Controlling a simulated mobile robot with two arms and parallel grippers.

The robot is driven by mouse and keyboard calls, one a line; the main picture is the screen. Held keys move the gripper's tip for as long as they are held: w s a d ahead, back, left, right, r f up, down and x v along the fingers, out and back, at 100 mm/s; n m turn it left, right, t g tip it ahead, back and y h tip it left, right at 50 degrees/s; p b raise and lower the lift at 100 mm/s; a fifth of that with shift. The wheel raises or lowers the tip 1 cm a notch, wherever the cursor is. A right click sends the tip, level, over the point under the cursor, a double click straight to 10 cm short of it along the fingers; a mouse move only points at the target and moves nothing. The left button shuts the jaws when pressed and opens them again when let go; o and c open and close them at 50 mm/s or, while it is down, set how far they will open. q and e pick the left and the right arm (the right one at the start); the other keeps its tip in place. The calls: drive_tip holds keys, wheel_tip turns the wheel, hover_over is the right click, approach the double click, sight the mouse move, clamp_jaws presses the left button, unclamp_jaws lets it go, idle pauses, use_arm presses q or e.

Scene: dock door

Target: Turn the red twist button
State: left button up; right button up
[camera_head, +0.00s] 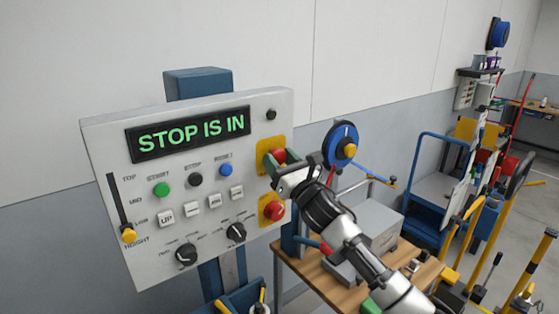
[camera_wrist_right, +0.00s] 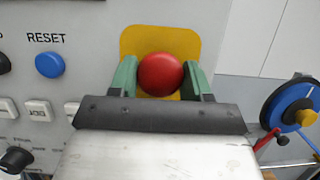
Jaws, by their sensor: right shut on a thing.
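The red twist button (camera_head: 277,156) sits on the upper yellow plate at the right side of the grey control panel (camera_head: 150,240). In the right wrist view the button (camera_wrist_right: 160,73) is round and red on its yellow plate (camera_wrist_right: 184,40). My right gripper (camera_head: 284,162) has its green fingers on either side of the button, and in the wrist view the gripper (camera_wrist_right: 160,82) is shut on it. A second red button (camera_head: 274,211) is on the lower yellow plate. My left gripper is not in view.
The panel also has a green button (camera_head: 161,190), a black button (camera_head: 195,179), a blue button (camera_head: 225,170), dark knobs and a yellow-handled slider (camera_head: 129,235). A blue hose reel (camera_head: 341,142) hangs right of the panel. A wooden-topped bench (camera_head: 315,277) stands below my right arm.

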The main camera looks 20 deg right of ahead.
drive_tip(key=shift+m+h, duration=0.3)
drive_tip(key=shift+m, duration=0.5)
drive_tip(key=m+h, duration=0.2)
drive_tip(key=m, duration=0.1)
drive_tip(key=shift+a+t+b, duration=0.1)
drive_tip(key=shift+t+b, duration=0.2)
drive_tip(key=shift+b, duration=0.1)
drive_tip(key=m+h, duration=0.2)
drive_tip(key=m, duration=0.2)
drive_tip(key=shift+s+r+p, duration=0.1)
drive_tip(key=shift+r+p, duration=0.05)
drive_tip(key=shift+p, duration=0.15)
drive_tip(key=shift+m+h, duration=0.6)
drive_tip(key=shift+m, duration=0.6)
drive_tip(key=shift+p, duration=0.3)
drive_tip(key=o, duration=0.9)
